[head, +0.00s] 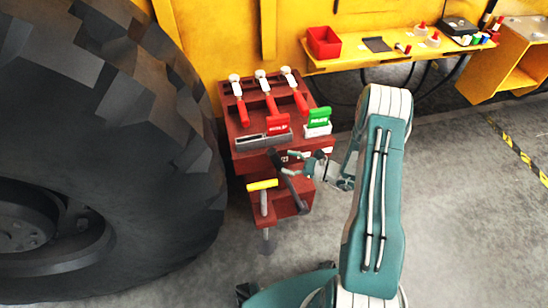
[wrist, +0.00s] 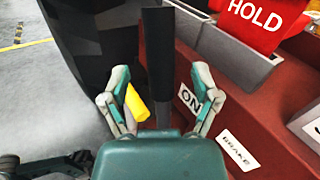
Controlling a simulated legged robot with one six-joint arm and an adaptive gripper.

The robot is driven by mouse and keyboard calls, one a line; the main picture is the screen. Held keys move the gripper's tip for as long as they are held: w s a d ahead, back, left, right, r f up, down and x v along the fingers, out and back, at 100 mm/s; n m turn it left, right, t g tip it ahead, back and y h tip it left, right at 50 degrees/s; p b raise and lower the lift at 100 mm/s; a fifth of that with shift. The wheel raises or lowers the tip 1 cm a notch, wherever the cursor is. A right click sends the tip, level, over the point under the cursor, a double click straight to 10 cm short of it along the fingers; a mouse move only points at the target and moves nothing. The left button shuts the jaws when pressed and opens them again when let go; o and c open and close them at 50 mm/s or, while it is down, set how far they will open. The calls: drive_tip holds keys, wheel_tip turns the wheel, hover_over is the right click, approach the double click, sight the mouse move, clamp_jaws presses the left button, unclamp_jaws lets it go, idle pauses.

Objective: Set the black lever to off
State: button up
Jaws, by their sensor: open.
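The black lever (wrist: 158,50) rises between the two open fingers of my gripper (wrist: 160,82) in the wrist view, apart from both as far as I can see. Its lower end is hidden behind my gripper. In the head view the black lever (head: 289,180) slants along the front of the dark red console (head: 245,160), with my gripper (head: 304,163) at it. A white ON label (wrist: 188,98) and a BRAKE label (wrist: 238,152) sit on the red panel to the right of the lever. No OFF label can be read.
A yellow T-handle (head: 262,185) stands left of the lever. Several red-and-white levers (head: 268,92), a red HOLD tag (head: 277,122) and a green tag (head: 319,116) are on the console top. A huge tyre (head: 110,150) stands close left. Floor at right is clear.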

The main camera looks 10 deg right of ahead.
sight(280, 160)
drive_tip(key=x, duration=0.5)
drive_tip(key=shift+c, duration=0.3)
clamp_jaws()
